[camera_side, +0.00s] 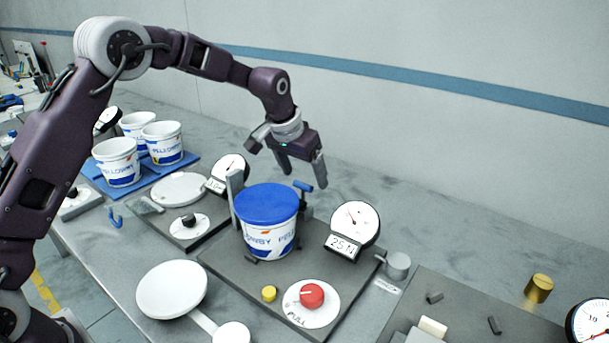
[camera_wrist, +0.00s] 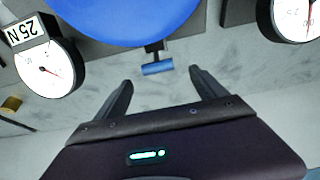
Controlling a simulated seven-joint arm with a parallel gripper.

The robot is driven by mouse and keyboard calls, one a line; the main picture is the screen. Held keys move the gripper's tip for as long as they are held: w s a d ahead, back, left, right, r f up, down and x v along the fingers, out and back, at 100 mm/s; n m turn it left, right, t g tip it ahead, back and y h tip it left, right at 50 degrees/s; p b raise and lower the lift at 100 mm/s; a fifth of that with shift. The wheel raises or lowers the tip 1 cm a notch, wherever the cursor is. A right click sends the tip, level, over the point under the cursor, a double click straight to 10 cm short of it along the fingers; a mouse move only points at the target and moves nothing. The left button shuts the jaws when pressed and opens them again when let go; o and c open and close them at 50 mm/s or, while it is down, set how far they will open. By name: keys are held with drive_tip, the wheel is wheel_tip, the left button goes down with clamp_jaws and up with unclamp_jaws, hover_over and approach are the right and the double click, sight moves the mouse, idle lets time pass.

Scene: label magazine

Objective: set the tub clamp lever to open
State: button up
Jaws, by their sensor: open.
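The tub (camera_side: 268,230) stands upright on a dark baseplate, white with blue print and a blue lid (camera_side: 267,203). The lid also fills the top of the wrist view (camera_wrist: 125,15). The clamp lever, with a blue handle (camera_side: 303,186), is behind the tub on its right; in the wrist view the blue handle (camera_wrist: 158,68) lies crosswise just beyond the lid's edge. My gripper (camera_side: 302,180) is above and behind the tub, close to the handle in the picture. In the wrist view its fingers (camera_wrist: 162,75) are spread, with the handle between and beyond the tips, apparently not touching.
A dial gauge marked 25N (camera_side: 354,224) stands right of the tub, and another gauge (camera_side: 230,173) behind left. A red knob (camera_side: 311,295) and a yellow button (camera_side: 269,293) are in front. Several white tubs stand on a blue tray (camera_side: 97,172). Bench behind the clamp is clear.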

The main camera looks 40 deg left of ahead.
drive_tip(key=v, duration=0.5)
drive_tip(key=shift+s+r, duration=0.1)
drive_tip(key=shift+r, duration=0.3)
drive_tip(key=s+r, duration=0.5)
drive_tip(key=s, duration=0.3)
drive_tip(key=s+r, duration=0.5)
drive_tip(key=s, duration=0.4)
drive_tip(key=s+f, duration=0.2)
drive_tip(key=s, duration=0.9)
drive_tip(key=s+f+t, duration=0.1)
drive_tip(key=s+f, duration=0.1)
drive_tip(key=s, duration=0.9)
drive_tip(key=shift+a, duration=0.2)
